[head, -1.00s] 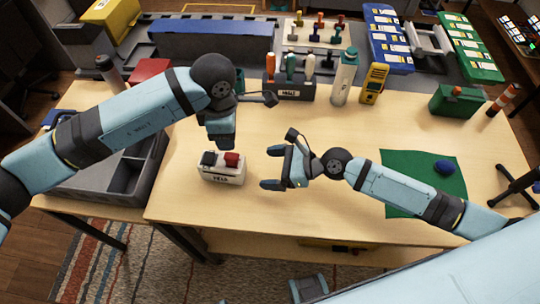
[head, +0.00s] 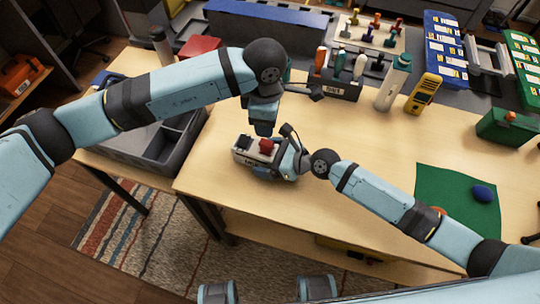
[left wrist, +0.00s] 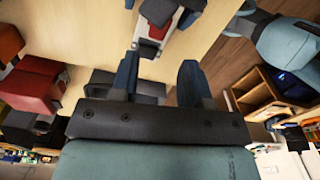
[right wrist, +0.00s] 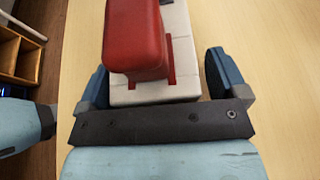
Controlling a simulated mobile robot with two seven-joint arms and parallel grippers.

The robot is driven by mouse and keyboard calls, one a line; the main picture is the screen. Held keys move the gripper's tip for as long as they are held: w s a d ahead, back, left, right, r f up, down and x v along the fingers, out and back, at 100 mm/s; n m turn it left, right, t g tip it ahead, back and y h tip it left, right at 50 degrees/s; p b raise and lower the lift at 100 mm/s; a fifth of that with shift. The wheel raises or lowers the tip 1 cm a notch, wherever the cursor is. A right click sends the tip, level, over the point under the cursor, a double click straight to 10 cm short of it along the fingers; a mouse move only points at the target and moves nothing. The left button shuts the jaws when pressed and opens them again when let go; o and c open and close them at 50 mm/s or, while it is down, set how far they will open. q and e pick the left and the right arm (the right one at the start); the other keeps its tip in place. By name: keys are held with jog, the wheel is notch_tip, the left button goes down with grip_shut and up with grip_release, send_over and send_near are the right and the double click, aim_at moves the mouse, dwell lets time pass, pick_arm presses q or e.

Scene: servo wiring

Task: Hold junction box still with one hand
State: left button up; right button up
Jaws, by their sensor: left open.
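The junction box (head: 247,162) is a small white box with a red block and a dark block on top, upright near the table's front edge. My right gripper (head: 294,161) is at its right end. In the right wrist view the white box (right wrist: 155,93) lies between the two spread fingers of that gripper (right wrist: 158,75). I cannot tell whether both fingers touch it. My left gripper (head: 263,128) points down just behind the box, open and empty. In the left wrist view its fingers (left wrist: 158,75) are apart and the box (left wrist: 158,30) is beyond them, partly cut off.
A grey divided tray (head: 178,150) stands left of the box. A tool holder (head: 336,86), a bottle (head: 392,85) and a yellow meter (head: 424,93) stand at the back. A green mat (head: 455,195) with a blue object (head: 483,193) lies right.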

aim_at(266, 142)
jog(key=c, duration=1.1)
pick_arm(q)
jog(key=shift+o, duration=1.5)
jog(key=shift+w+a+r+m+g+h, duration=0.15)
jog(key=shift+a+r+m+h, duration=0.25)
jog(key=shift+r, duration=0.15)
jog(key=shift+w+a+r+m+g+h, duration=0.15)
jog(key=shift+a+r+m+h, duration=0.2)
jog(key=shift+r, duration=0.2)
jog(key=f, duration=0.4)
jog(key=d+f, duration=0.1)
jog(key=f, duration=0.6)
jog(key=shift+s+d+f, duration=0.25)
jog(key=shift+s+f, duration=0.05)
jog(key=shift+f, duration=0.05)
grip_shut()
